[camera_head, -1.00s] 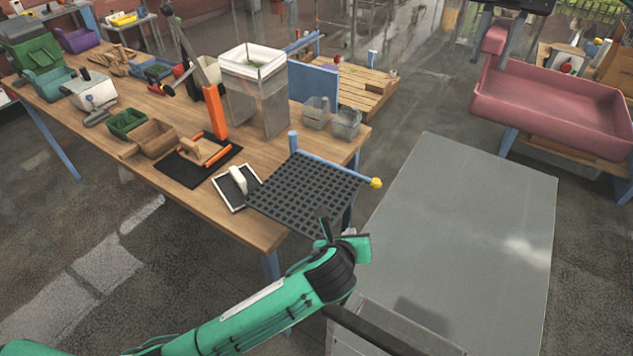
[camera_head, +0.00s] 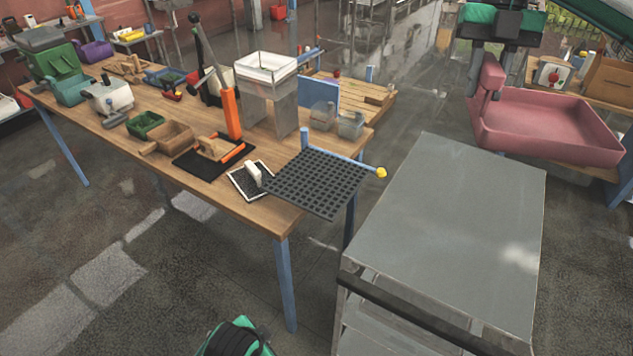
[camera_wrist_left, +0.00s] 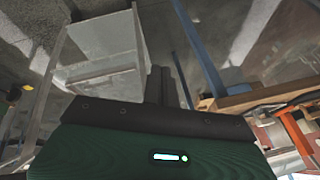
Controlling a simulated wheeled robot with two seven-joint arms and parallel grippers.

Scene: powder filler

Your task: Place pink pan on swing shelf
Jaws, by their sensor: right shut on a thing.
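The pink pan (camera_head: 548,128) is a wide, shallow tray with an upright handle, held in the air at the upper right in the head view. My right gripper (camera_head: 490,85) is shut on the pan's handle at its left end. The swing shelf (camera_head: 315,182) is a black perforated panel on a blue arm with a yellow knob, sticking out from the wooden table's right corner. The shelf is bare, well left of the pan. My left gripper (camera_wrist_left: 162,85) shows two dark fingers close together in the left wrist view, with nothing between them.
A grey metal cart (camera_head: 450,220) stands between the shelf and the pan. The wooden table (camera_head: 225,205) carries bins, tools and a clear hopper (camera_head: 268,100) behind the shelf. Another table with a brown box (camera_head: 610,82) stands behind the pan. Floor is open at front left.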

